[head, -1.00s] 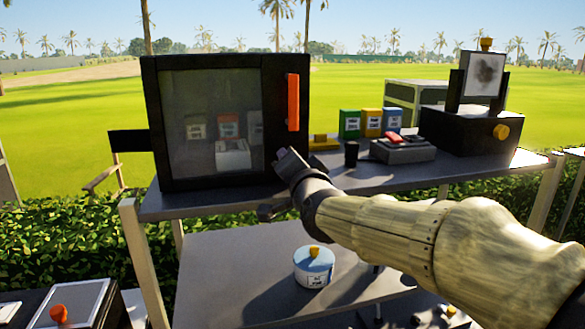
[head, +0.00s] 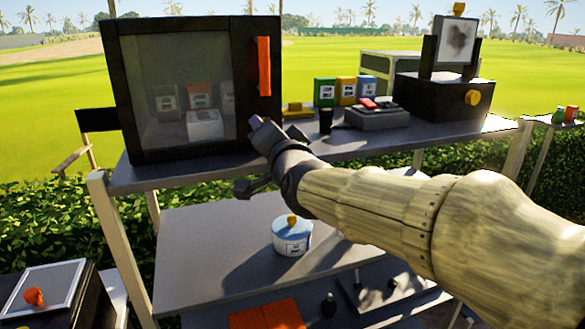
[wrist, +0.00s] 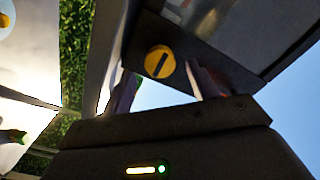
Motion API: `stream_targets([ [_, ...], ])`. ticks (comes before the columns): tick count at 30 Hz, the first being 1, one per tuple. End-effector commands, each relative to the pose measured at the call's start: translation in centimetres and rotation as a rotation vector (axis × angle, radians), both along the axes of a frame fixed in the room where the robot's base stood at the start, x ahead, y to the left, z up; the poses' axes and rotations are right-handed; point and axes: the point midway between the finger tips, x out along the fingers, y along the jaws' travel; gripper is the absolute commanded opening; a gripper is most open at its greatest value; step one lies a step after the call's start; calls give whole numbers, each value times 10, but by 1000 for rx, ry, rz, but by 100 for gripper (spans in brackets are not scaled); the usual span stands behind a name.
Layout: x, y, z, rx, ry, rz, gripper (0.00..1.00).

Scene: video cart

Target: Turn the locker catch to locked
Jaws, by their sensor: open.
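The locker is a black cabinet (head: 118,95) with a glass front and an orange upright handle (head: 264,66). It stands at the left end of the cart's top. A round yellow catch (wrist: 160,62) with a dark bar or slot across it sits on a dark panel in the wrist view. The bar runs nearly upright there, slightly tilted. In the head view my gripper hides the catch. My gripper (head: 252,157) is open at the locker's lower right corner. In the wrist view its fingers (wrist: 163,77) stand either side of the catch, apparently empty; contact cannot be told.
On the cart top, right of the locker, are a yellow block (head: 297,110), a black cup (head: 326,120), several small boxes (head: 346,90), a grey device (head: 378,116) and a black box (head: 440,97).

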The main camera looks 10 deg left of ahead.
Motion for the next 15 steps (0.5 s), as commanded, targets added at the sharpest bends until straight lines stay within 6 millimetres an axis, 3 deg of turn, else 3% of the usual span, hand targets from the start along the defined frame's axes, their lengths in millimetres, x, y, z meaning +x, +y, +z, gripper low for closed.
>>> stream_targets([
  [15,-69,-41,-2,-1,-5,-1,59],
])
